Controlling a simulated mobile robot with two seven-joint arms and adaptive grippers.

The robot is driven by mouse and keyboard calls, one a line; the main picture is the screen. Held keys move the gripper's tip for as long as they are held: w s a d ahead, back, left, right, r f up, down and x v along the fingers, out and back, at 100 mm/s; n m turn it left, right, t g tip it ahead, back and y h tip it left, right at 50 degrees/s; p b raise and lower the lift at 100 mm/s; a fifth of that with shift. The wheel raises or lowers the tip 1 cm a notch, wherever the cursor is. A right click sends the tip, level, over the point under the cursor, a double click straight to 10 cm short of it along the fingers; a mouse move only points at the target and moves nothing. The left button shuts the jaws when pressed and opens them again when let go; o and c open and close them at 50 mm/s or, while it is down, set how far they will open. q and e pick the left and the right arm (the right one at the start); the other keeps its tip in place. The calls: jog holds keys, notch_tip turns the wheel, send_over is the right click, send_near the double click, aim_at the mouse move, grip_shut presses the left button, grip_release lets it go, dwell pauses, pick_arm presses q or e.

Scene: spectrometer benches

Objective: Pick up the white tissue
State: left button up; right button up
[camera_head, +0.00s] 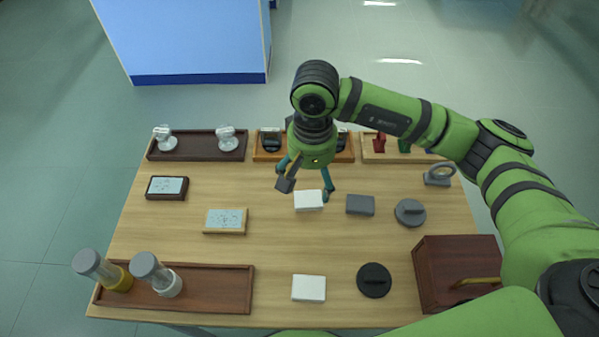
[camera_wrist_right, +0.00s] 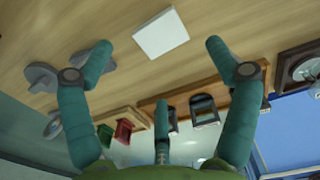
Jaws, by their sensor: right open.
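A white flat block, which looks like the white tissue (camera_head: 309,201), lies near the middle of the wooden table. It also shows in the right wrist view (camera_wrist_right: 161,34), with bare wood around it. A second white flat block (camera_head: 308,288) lies at the table's front edge; I cannot tell which of the two is the tissue. My right gripper (camera_head: 306,184) is above the table at the middle white block, fingers pointing down. Its teal fingers (camera_wrist_right: 159,55) are spread apart and empty, and the block shows beyond the gap between them. My left gripper is not in view.
A grey block (camera_head: 360,205) lies right of the middle white block, with a grey disc (camera_head: 410,212) beyond. A framed plate (camera_head: 225,221) lies left. A black disc (camera_head: 374,280) and a brown box (camera_head: 455,264) stand front right. Trays line the back; a bottle tray (camera_head: 215,289) is front left.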

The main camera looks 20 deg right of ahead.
aim_at(308, 198)
jog(key=shift+f, duration=0.3)
jog(key=f+p, duration=0.1)
jog(key=f, duration=0.1)
jog(key=shift+s+f+p, duration=0.3)
jog(key=shift+p, duration=0.05)
jog(key=f, duration=0.2)
jog(key=shift+w+a+f+p, duration=0.15)
jog(key=shift+w+f+p, duration=0.05)
jog(key=shift+f+p, duration=0.1)
jog(key=shift+f, duration=0.45)
jog(key=shift+w, duration=0.1)
jog(key=c, duration=1)
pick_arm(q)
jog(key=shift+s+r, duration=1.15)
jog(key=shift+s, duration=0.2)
pick_arm(e)
jog(key=shift+c, duration=0.4)
